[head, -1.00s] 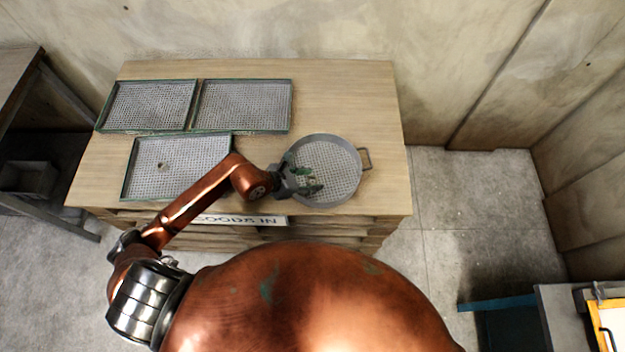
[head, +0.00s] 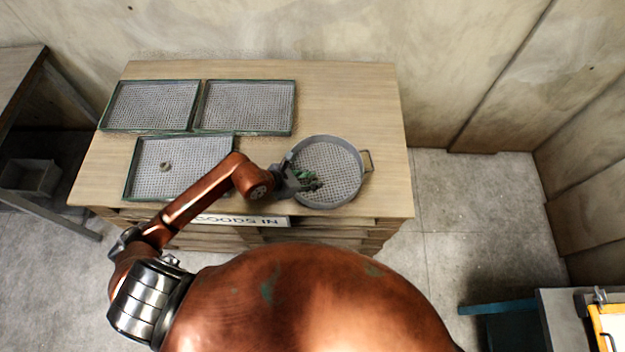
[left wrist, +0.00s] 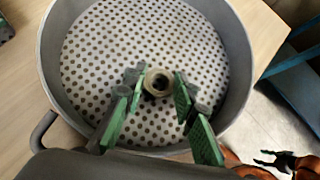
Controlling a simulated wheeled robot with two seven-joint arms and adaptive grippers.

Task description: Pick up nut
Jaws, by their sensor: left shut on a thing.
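A small dull metal nut (left wrist: 158,82) is between the finger pads of my left gripper (left wrist: 157,80) in the left wrist view, with its round hole facing the camera. The left gripper is shut on it, over the perforated floor of a round grey sieve (left wrist: 242,70). In the head view the left gripper (head: 317,182) is inside the left part of the sieve (head: 361,160), and the nut is too small to make out there. Something dark that may be my right gripper (left wrist: 266,158) shows small at the lower right of the left wrist view; its jaws are unclear.
The sieve stands on the right of a wooden table (head: 345,90). Two mesh trays, back left (head: 150,105) and back middle (head: 245,105), are empty. A front tray (head: 200,150) holds a small ring-like piece (head: 165,167). The table's back right is clear.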

